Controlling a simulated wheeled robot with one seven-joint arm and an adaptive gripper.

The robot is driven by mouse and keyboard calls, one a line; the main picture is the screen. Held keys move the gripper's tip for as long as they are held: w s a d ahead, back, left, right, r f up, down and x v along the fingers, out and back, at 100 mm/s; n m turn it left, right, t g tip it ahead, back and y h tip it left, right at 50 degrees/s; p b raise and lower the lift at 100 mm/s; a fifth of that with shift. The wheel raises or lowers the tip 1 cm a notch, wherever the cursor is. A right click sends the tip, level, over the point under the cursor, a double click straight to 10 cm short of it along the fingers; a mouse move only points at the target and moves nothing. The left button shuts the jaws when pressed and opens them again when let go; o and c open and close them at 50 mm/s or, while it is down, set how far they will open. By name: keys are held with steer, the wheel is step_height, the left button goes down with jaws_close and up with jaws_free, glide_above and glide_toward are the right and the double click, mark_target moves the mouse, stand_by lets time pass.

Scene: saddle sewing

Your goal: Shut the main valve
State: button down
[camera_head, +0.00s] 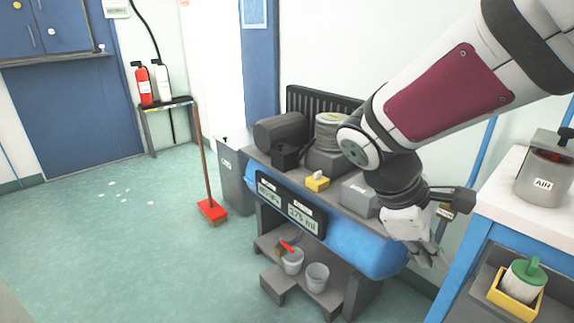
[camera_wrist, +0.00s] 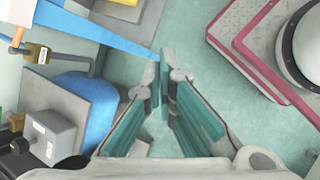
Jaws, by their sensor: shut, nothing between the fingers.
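My gripper (camera_head: 429,256) hangs beside the right end of a blue compressor tank (camera_head: 375,252), pointing down. In the wrist view its teal-padded fingers (camera_wrist: 162,66) come together at the tips with nothing between them. A small brass-coloured, labelled fitting (camera_head: 446,211) sits on a pipe just above and right of the gripper.
A bench (camera_head: 510,188) at right holds a metal AIR pot (camera_head: 543,175); a yellow tray (camera_head: 499,296) with a green-topped container is below. Grey buckets (camera_head: 317,277) stand under the tank. A red broom (camera_head: 212,210) leans at left. The left floor is mostly clear.

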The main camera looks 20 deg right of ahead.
steer(key=w+d+f+n+g+h, duration=0.2)
steer(key=w+d+n+h, duration=0.1)
steer(key=d+n+h, duration=0.3)
steer(key=w+d+f+n+g+h, duration=0.1)
steer(key=w+d+f+n+h, duration=0.2)
steer(key=d+n, duration=0.55)
steer(key=w+d+f+n+t+h, duration=0.45)
steer(key=w+f+n+t, duration=0.4)
steer(key=n, duration=0.75)
steer(key=b+x, duration=0.4)
steer(key=x, duration=0.9)
steer(key=shift+w+d, duration=0.25)
steer(key=p, duration=0.2)
steer(key=shift+s+d+r+m+h+p, duration=0.1)
steer(key=shift+d+r+m+h+p, duration=0.15)
steer(key=shift+p, duration=0.05)
